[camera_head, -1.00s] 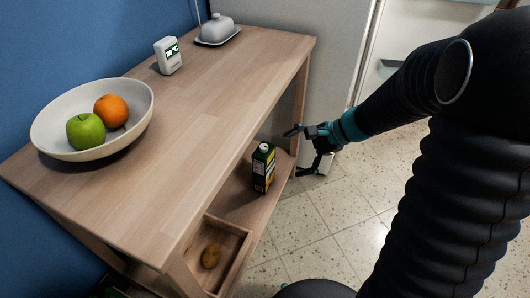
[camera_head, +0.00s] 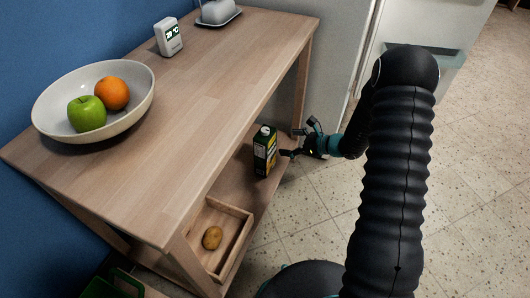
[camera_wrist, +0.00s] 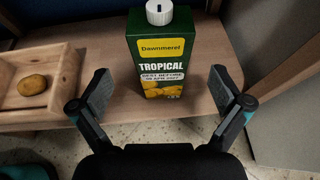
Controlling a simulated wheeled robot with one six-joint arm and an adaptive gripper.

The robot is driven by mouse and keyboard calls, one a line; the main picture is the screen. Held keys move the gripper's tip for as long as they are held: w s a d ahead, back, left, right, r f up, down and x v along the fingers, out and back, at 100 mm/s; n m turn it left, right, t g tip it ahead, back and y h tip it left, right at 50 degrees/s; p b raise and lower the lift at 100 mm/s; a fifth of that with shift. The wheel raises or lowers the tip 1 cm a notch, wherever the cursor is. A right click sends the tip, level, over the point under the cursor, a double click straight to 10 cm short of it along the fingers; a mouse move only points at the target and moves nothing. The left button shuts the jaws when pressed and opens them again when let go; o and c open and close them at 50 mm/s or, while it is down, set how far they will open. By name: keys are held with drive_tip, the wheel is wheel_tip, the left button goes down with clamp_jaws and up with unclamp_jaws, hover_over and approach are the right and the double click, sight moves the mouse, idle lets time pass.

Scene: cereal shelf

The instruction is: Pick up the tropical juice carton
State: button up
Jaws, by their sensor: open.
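The tropical juice carton (camera_head: 264,152) stands upright on the lower shelf (camera_head: 233,184) of the wooden unit. It is dark green with a yellow label and a white cap. In the wrist view the carton (camera_wrist: 163,55) is straight ahead, with the word TROPICAL facing me. My gripper (camera_head: 296,140) is just to the right of the carton at the shelf's edge. In the wrist view the open fingers of my gripper (camera_wrist: 164,97) are spread to either side of the carton's lower part, with nothing held. The carton appears slightly beyond the fingertips; whether they touch it, I cannot tell.
A wooden tray (camera_head: 242,236) with a potato (camera_head: 212,238) is on the lower shelf, left of the carton. A table leg (camera_head: 301,90) stands behind my gripper.

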sight(265, 140)
drive_tip(key=x, duration=1)
drive_tip(key=shift+w+a+f, duration=0.1)
drive_tip(key=shift+w+f, duration=0.05)
drive_tip(key=shift+f, duration=0.1)
drive_tip(key=c, duration=1.3)
drive_tip(key=shift+c, duration=1.1)
drive_tip(key=shift+r, duration=0.15)
